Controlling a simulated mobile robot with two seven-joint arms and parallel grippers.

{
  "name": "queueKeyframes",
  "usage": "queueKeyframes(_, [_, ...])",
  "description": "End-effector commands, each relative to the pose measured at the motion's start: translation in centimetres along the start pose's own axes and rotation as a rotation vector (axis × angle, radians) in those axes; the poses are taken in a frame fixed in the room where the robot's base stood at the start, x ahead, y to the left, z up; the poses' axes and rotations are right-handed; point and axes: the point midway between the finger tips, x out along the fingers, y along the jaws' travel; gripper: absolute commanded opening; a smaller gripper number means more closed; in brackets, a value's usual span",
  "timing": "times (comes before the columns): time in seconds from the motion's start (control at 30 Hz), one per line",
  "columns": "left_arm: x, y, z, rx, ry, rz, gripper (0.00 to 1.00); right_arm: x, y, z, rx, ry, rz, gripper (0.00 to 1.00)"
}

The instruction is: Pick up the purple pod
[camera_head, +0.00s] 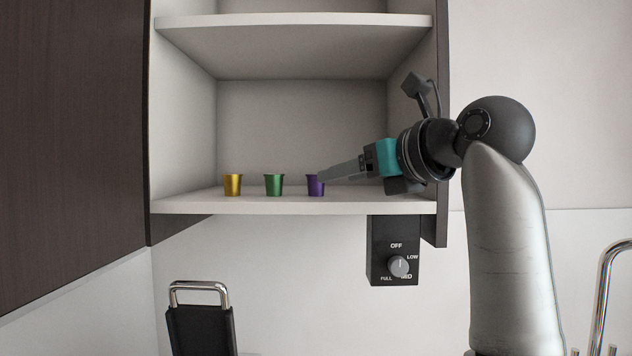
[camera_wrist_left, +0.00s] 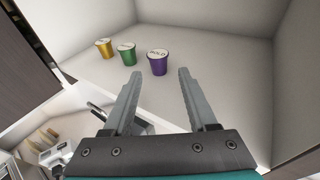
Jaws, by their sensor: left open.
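The purple pod (camera_head: 314,188) stands upright on the lower cupboard shelf (camera_head: 290,205), the rightmost of three pods in a row. In the left wrist view the purple pod (camera_wrist_left: 158,65) lies just ahead of the fingertips, roughly centred between them. My left gripper (camera_head: 322,177) reaches in from the right over the shelf, and its finger overlaps the pod's upper right side in the head view. In the wrist view the left gripper (camera_wrist_left: 159,74) has its fingers apart with nothing between them. My right gripper is not in view.
A green pod (camera_head: 273,185) and a gold pod (camera_head: 233,185) stand left of the purple one. An upper shelf (camera_head: 300,30) is above. A black knob box (camera_head: 392,250) hangs below the shelf. A tap (camera_head: 605,290) is at the right.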

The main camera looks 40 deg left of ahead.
Motion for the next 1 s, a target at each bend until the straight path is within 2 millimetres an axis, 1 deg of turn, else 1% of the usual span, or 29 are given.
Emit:
queueKeyframes(0.03, [0.8, 0.0, 0.0, 0.0, 0.001, 0.002, 0.58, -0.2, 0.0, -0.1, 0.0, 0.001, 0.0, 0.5])
queueKeyframes(0.1, [1.8, 0.0, 0.1, 0.001, -0.001, 0.003, 0.58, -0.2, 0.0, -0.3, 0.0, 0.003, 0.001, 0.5])
queueKeyframes(0.33, [3.4, 0.1, 0.1, 0.0, 0.0, 0.003, 0.58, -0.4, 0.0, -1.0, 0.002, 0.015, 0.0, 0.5])
queueKeyframes(0.5, [5.9, 0.5, 0.5, -0.001, -0.002, 0.004, 0.58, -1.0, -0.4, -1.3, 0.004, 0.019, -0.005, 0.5])
queueKeyframes(0.63, [7.5, 0.4, 0.4, 0.001, -0.001, 0.003, 0.58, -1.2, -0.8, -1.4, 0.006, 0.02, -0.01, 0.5])
queueKeyframes(0.73, [7.9, 0.3, 0.4, 0.001, -0.001, 0.001, 0.58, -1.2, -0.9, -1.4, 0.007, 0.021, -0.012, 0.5])
queueKeyframes(0.93, [8.0, 0.3, 0.3, 0.0, -0.001, 0.0, 0.58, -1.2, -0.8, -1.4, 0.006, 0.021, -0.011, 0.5])
queueKeyframes(1.0, [8.0, 0.3, 0.3, 0.0, -0.001, 0.0, 0.5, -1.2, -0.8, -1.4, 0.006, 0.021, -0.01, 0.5])
